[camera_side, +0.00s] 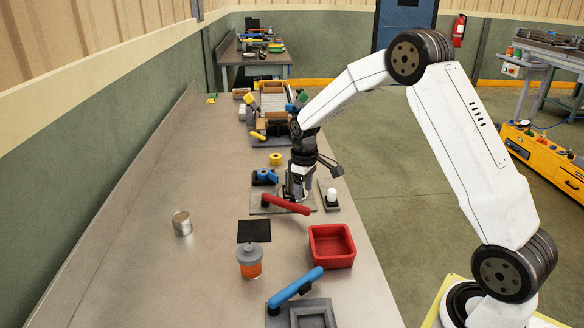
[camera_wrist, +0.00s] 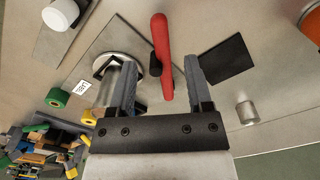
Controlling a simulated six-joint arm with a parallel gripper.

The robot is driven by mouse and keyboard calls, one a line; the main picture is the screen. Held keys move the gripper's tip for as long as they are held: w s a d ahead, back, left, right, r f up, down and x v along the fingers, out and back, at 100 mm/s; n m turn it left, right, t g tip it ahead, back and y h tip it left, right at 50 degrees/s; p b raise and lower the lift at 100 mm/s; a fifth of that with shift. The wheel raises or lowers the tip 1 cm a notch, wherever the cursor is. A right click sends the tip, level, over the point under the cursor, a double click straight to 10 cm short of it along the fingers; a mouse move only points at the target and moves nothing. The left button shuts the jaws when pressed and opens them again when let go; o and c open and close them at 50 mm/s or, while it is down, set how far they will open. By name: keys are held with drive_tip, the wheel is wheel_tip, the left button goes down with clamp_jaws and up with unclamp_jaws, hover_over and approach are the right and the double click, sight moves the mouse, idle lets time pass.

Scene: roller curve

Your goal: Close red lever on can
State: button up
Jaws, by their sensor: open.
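The red lever (camera_side: 286,205) lies roughly level over a grey plate (camera_side: 262,211), just in front of my gripper (camera_side: 298,190). In the wrist view the red lever (camera_wrist: 162,52) shows between the two grey fingers of my gripper (camera_wrist: 159,72). The fingers stand apart with nothing visibly held; contact with the lever cannot be told. A metal cylinder (camera_wrist: 125,78) stands on the plate beside the lever, partly hidden by the left finger. A separate silver can (camera_side: 182,224) stands on the bench at left; it also shows in the wrist view (camera_wrist: 247,112).
A red bin (camera_side: 332,246), an orange jar (camera_side: 249,264) and a blue lever (camera_side: 296,288) stand nearer the camera. A black square (camera_side: 254,231) lies flat left of the bin. A white peg (camera_side: 332,195) stands right of my gripper. The bench's left side is mostly clear.

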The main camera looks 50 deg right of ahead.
sight(303, 207)
drive_tip(key=shift+f, duration=3)
clamp_jaws()
drive_tip(key=shift+r, duration=0.1)
